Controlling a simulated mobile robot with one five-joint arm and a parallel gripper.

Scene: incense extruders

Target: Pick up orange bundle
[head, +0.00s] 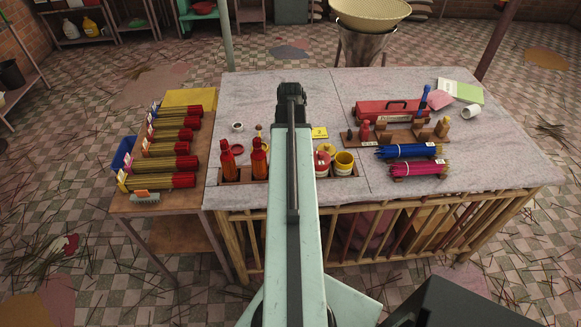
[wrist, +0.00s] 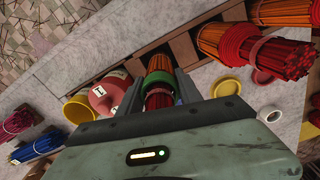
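My gripper (wrist: 158,84) is open, one grey finger on each side of the bundle. I cannot tell whether they touch it. A second, larger orange-and-red bundle (wrist: 252,44) is to the right in the wrist view. In the head view two orange-red upright things, one at the left (head: 228,160), stand in the rack. My arm hides my fingertips there.
A red jar (wrist: 105,97) and a yellow cup (wrist: 78,108) are left of my fingers. A white cup (wrist: 271,117) is at right. Blue (head: 408,151) and magenta (head: 417,168) bundles lie at the table's right. Several red-tipped bundles lie on the side table (head: 130,204).

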